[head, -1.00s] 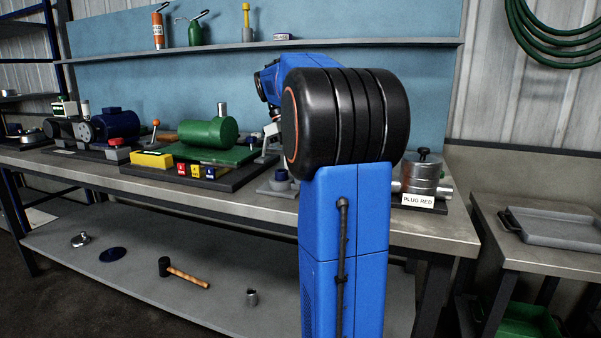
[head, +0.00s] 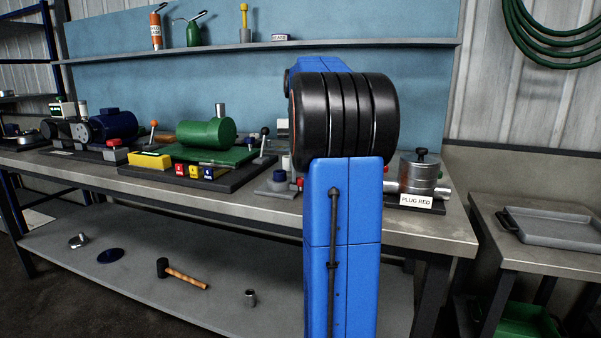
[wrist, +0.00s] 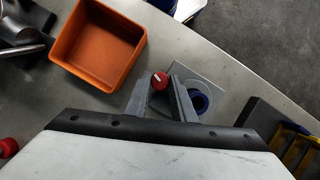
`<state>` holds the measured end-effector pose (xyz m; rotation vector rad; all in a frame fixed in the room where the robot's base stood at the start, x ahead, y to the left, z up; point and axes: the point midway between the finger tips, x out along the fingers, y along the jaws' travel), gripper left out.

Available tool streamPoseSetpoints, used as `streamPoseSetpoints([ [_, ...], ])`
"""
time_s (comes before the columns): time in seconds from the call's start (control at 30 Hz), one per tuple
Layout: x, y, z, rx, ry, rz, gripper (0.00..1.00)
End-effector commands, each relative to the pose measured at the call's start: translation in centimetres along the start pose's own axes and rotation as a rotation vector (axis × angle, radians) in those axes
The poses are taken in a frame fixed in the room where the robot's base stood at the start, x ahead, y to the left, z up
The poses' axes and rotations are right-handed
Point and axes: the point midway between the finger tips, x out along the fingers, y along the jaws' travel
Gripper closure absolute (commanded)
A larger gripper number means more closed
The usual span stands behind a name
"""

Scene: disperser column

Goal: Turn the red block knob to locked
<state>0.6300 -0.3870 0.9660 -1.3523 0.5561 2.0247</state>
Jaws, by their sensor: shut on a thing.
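In the wrist view, a round red knob (wrist: 158,79) with a white mark on top sits between the two fingers of my gripper (wrist: 160,90). The fingers are shut on it. A pale fitting with a blue ring (wrist: 200,101) is just right of the fingers, on a grey plate. In the head view, my arm hides the gripper. I cannot read the knob's locked or unlocked setting.
An orange open bin (wrist: 99,47) stands close to the left of the fingers in the wrist view. Another red knob (wrist: 8,147) is at the left edge. In the head view, a green-topped machine (head: 208,133) stands left, and a metal pot (head: 418,176) stands right.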

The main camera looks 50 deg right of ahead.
Motion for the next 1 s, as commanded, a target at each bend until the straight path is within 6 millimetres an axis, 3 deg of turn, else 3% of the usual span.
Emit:
streamPoseSetpoints([
  [0.33,-0.01,0.13,-0.02,0.122,0.001,-0.05,1.0],
  [0.87,0.0,0.12,-0.02,0.14,0.001,-0.058,1.0],
  [0.9,0.0,0.12,-0.02,0.14,0.001,-0.058,0.7],
  [0.97,0.0,0.12,-0.02,0.14,0.001,-0.058,0.59],
  [1.0,0.0,0.1,-0.02,0.14,0.001,-0.058,0.59],
])
